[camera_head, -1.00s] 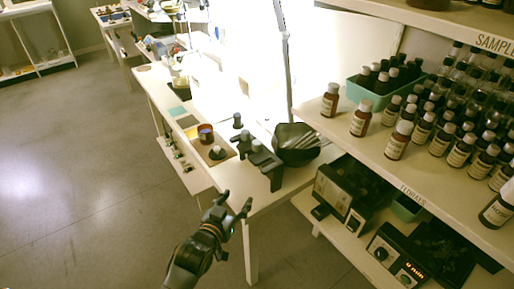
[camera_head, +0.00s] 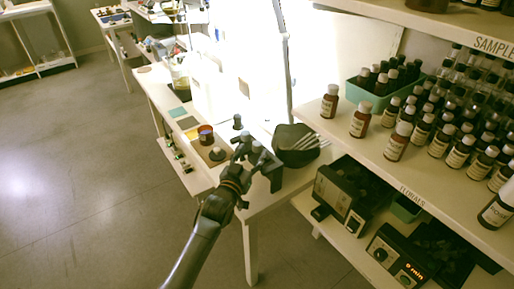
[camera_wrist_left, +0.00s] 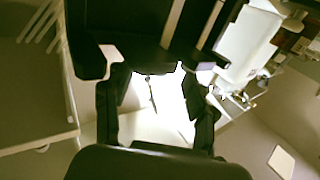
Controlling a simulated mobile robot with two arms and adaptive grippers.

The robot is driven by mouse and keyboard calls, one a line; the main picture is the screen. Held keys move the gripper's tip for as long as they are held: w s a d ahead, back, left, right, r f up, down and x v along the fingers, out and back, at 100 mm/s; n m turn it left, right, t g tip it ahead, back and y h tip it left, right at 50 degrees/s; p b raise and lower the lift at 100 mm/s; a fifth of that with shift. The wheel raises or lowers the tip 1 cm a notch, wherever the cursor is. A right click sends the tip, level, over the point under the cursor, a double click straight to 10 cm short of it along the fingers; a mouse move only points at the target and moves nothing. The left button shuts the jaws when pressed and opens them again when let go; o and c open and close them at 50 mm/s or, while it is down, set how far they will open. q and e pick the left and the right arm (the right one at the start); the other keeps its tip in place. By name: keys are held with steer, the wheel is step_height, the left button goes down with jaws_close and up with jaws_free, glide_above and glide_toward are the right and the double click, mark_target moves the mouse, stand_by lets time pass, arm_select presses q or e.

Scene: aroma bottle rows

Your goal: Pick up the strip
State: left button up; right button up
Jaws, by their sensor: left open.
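Several thin pale strips (camera_head: 311,142) lean together over the right side of a dark bowl (camera_head: 290,156) on the white table. Pale strip-like shapes (camera_wrist_left: 38,22) also show at the upper left of the left wrist view. My left gripper (camera_head: 251,154) is over the table, left of the bowl, in front of a dark upright stand (camera_head: 273,177). In the left wrist view the gripper (camera_wrist_left: 153,95) has its two dark fingers apart with nothing held between them. The fingers hide part of the dark items behind them. My right gripper does not show.
Shelves (camera_head: 350,147) with brown bottles rise at the right, close to the bowl. A device with a lit display (camera_head: 412,270) sits lower right. The floor at left is clear.

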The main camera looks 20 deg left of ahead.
mark_target(255, 147)
arm_select(q)
steer(key=w, duration=0.4)
steer(key=shift+w+d+r, duration=0.2)
steer(key=shift+d, duration=0.15)
steer(key=shift+c, duration=0.4)
steer(key=c, duration=0.9)
steer(key=shift+c, duration=0.3)
steer(key=shift+r, duration=0.1)
